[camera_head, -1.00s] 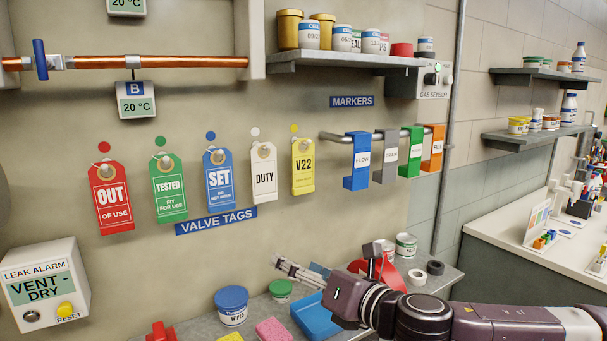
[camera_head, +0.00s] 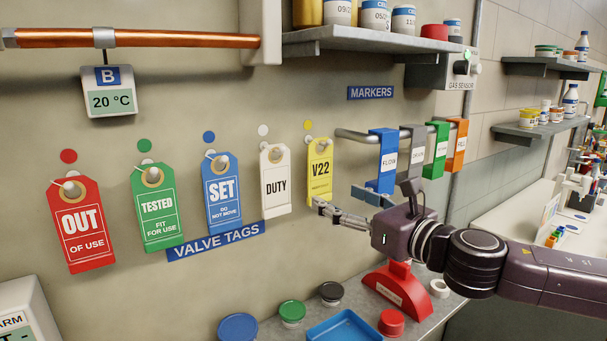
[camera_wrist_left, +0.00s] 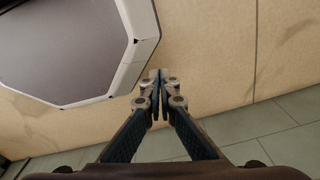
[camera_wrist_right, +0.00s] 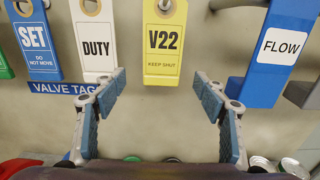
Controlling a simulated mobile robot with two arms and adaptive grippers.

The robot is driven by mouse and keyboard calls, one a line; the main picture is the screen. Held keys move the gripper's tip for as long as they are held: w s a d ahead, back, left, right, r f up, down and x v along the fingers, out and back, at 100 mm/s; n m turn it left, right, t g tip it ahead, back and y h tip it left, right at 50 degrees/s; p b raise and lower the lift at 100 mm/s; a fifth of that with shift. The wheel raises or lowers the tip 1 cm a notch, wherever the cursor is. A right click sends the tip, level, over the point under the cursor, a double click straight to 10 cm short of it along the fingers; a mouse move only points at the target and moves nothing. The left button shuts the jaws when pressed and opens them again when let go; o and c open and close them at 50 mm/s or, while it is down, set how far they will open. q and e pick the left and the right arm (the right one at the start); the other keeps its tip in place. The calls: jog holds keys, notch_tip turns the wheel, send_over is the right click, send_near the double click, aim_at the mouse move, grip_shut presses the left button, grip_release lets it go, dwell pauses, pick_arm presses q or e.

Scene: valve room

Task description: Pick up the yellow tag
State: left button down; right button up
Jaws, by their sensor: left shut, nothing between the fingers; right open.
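The yellow tag (camera_head: 320,168), marked V22, hangs on a peg on the wall at the right end of the row of valve tags. It also shows in the right wrist view (camera_wrist_right: 163,42), near the top middle. My right gripper (camera_head: 340,202) is open and empty, close to the tag's lower end and slightly to its right in the head view. In the right wrist view, its fingers (camera_wrist_right: 162,92) are spread below the tag, one on each side. My left gripper (camera_wrist_left: 158,76) is shut and empty, in front of a beige wall, and is out of the head view.
The white DUTY tag (camera_head: 276,182) hangs just left of the yellow one. The blue FLOW marker (camera_head: 382,160) hangs on a rail just right. Below is a bench with a blue tray (camera_head: 345,328) and lids. A shelf (camera_head: 360,40) is above.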

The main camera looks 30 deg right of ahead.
aim_at(321, 186)
jog(key=shift+w+r, duration=0.15)
jog(key=shift+w, duration=0.5)
jog(key=w+p, duration=0.1)
jog(key=w, duration=0.1)
jog(key=shift+w+r+p, duration=0.3)
jog(key=shift+r+p, duration=0.05)
jog(key=shift+p, duration=0.05)
jog(key=w, duration=0.2)
jog(key=shift+w+a+f, duration=0.15)
jog(key=shift+w, duration=0.15)
jog(key=shift+w+p, duration=0.3)
jog(key=shift+w, duration=0.25)
pick_arm(q)
jog(key=shift+s+a+r, duration=0.1)
jog(key=shift+s+r, duration=0.8)
jog(key=shift+r, duration=0.3)
pick_arm(e)
jog(key=shift+s, duration=0.1)
jog(key=c, duration=1)
